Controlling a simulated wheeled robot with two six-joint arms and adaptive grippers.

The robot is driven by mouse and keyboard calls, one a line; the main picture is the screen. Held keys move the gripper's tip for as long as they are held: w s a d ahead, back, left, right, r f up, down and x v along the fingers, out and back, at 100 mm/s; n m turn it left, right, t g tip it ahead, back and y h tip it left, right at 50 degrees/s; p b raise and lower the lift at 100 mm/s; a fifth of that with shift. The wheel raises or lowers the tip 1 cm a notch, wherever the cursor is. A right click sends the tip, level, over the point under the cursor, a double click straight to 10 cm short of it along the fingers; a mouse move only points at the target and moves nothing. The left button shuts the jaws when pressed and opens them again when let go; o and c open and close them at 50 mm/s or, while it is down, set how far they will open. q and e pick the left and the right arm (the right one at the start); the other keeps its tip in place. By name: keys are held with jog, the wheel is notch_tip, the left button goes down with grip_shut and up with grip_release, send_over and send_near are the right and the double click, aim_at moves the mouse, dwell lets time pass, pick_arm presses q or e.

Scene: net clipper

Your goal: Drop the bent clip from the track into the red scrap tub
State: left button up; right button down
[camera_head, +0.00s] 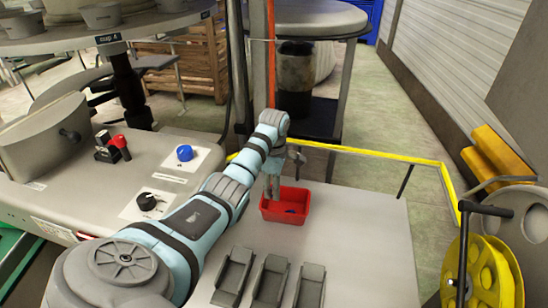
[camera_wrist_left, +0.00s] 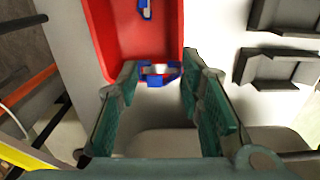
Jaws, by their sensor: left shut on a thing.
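The red scrap tub (camera_head: 284,218) stands on the grey work surface, and its red wall shows in the left wrist view (camera_wrist_left: 103,40). My left gripper (camera_head: 271,190) points down over the tub's left part. It is shut on a blue-and-white clip (camera_wrist_left: 158,75), held between the fingertips near the tub's lower edge in the left wrist view. A blue piece (camera_wrist_left: 145,9) lies inside the tub, also visible in the head view (camera_head: 290,211). In the head view the held clip is hidden or too small to tell. My right gripper is not in view.
Three grey trough-shaped holders (camera_head: 270,280) stand in front of the tub. A control panel with a blue knob (camera_head: 184,153) and red-handled lever (camera_head: 121,143) is left. A yellow rail (camera_head: 380,155) runs behind; a yellow reel (camera_head: 490,275) is right. Surface right of the tub is clear.

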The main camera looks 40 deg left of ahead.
pick_arm(q)
notch_tip(320, 180, down, 4)
jog(key=shift+d+r+b, duration=0.1)
jog(key=shift+r+b, duration=0.1)
jog(key=shift+b, duration=0.35)
jog(key=shift+f, duration=0.2)
jog(key=shift+f, duration=0.25)
jog(key=shift+f, duration=0.3)
jog(key=o, duration=0.7)
jog(key=shift+o, duration=0.2)
